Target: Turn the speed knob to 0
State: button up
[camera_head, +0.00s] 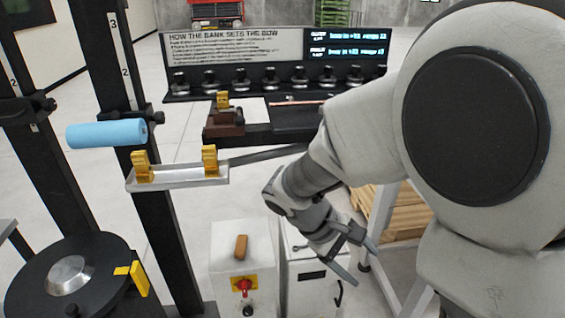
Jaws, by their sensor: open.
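A white box (226,270) stands low in the middle. Its front has a red knob on a yellow plate (242,286) and a small black knob (247,311) at the bottom edge of the picture. No readable label or number shows on either, so I cannot tell which is the speed knob or its setting. A brown handle (241,247) stands on the box top. My gripper (366,266) is open and empty, to the right of both knobs and apart from them, in front of a second white cabinet (301,283).
A black post with a blue roller (106,133) and a metal tray (178,177) with yellow brackets stands left. A black turntable (35,290) is at lower left. A panel (240,45) with several black knob-like pieces stands behind. Wooden pallets (405,212) lie right.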

jog(key=w+a+f+n+t+h+b, duration=0.25)
jog(key=a+f+n+t+b, duration=0.35)
jog(key=f, duration=0.7)
jog(key=w+a+f+n+t+h+b, duration=0.1)
jog(key=w+a+f+n+t, duration=0.35)
jog(key=a+f+n, duration=0.65)
jog(key=n+t+y+b, duration=0.6)
jog(key=n+y, duration=0.8)
jog(key=y, duration=0.2)
send_near(248, 315)
jog(key=shift+h, duration=0.45)
jog(key=b+x, duration=0.3)
jog(key=x, duration=0.3)
jog(key=shift+w+a+r+b, duration=0.15)
jog(key=shift+a+b, duration=0.1)
jog(key=shift+b, duration=0.15)
jog(key=shift+x, duration=0.8)
jog(key=shift+r, duration=0.1)
jog(key=shift+c, duration=0.2)
grip_shut()
